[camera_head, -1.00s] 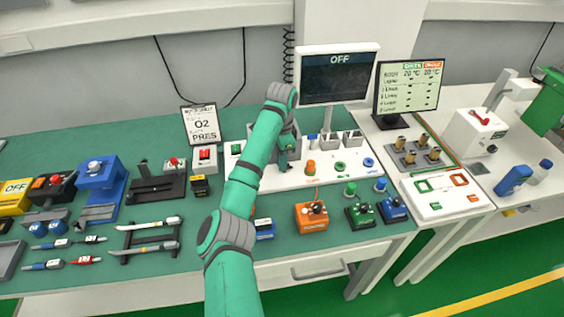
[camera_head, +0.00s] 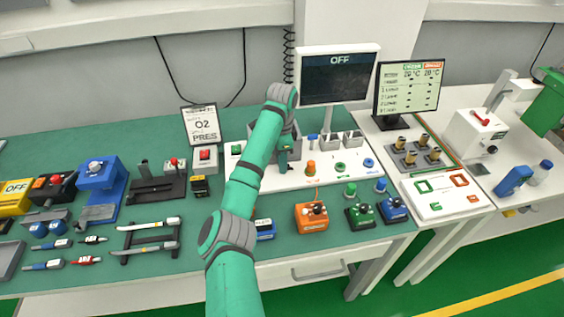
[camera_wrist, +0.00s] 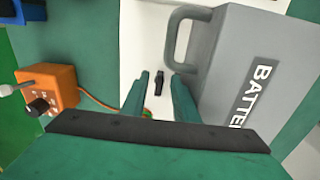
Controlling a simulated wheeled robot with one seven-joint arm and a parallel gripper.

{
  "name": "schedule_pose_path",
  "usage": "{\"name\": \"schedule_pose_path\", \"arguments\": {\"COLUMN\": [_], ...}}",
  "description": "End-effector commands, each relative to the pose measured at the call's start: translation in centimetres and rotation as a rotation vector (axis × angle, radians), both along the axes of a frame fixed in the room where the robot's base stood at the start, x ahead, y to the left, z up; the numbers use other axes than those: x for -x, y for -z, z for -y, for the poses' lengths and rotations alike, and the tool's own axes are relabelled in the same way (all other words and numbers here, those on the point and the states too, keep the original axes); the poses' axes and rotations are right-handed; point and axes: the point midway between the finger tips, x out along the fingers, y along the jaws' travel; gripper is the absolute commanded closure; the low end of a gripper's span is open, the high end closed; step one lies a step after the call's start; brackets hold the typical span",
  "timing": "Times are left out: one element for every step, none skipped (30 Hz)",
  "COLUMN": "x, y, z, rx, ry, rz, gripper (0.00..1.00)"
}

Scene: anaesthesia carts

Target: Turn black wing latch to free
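The black wing latch (camera_wrist: 158,84) shows in the wrist view as a small dark piece on a white panel (camera_wrist: 142,45). It stands upright in the picture, between the fingertips of my gripper (camera_wrist: 161,82), with a gap on each side. My two green fingers are apart, with nothing held. A grey battery box (camera_wrist: 235,60) with a grey handle is just right of the latch. In the head view my gripper (camera_head: 284,160) is over the white panel, left of the orange knob. I cannot make out the latch there.
An orange control box (camera_head: 312,217) stands in front of the panel, and it is at the left in the wrist view (camera_wrist: 45,92). The OFF monitor (camera_head: 338,76) stands behind.

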Motion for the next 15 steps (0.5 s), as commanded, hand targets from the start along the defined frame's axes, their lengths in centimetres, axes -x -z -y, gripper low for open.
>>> {"name": "schedule_pose_path", "arguments": {"x": [0.0, 0.0, 0.0, 0.0, 0.0, 0.0, 0.0, 0.0, 0.0, 0.0, 0.0, 0.0, 0.0, 0.0, -0.1], "y": [0.0, 0.0, 0.0, 0.1, 0.0, 0.0, -0.1, -0.2, -0.5, -0.8, -1.2, -1.7, -2.2, -2.7, -3.5], "z": [0.0, 0.0, 0.0, 0.0, 0.0, 0.0, 0.0, 0.0, 0.0, 0.0, 0.1, 0.1, 0.1, 0.1, 0.0], "rx": [0.000, 0.000, 0.000, 0.000, 0.000, 0.000, 0.000, 0.000, 0.000, 0.000, 0.000, 0.000, 0.001, 0.001, -0.002], "ry": [0.000, 0.000, 0.000, 0.000, 0.000, 0.000, 0.000, 0.000, 0.000, 0.000, 0.000, 0.001, 0.001, 0.001, 0.000], "rz": [0.000, 0.000, -0.001, -0.001, -0.001, 0.000, 0.000, 0.000, 0.000, 0.001, 0.001, 0.001, 0.002, 0.002, 0.003], "gripper": [0.73, 0.73, 0.73, 0.73, 0.73, 0.73, 0.73, 0.73, 0.73, 0.73, 0.73, 0.73, 0.73, 0.73, 0.73]}}
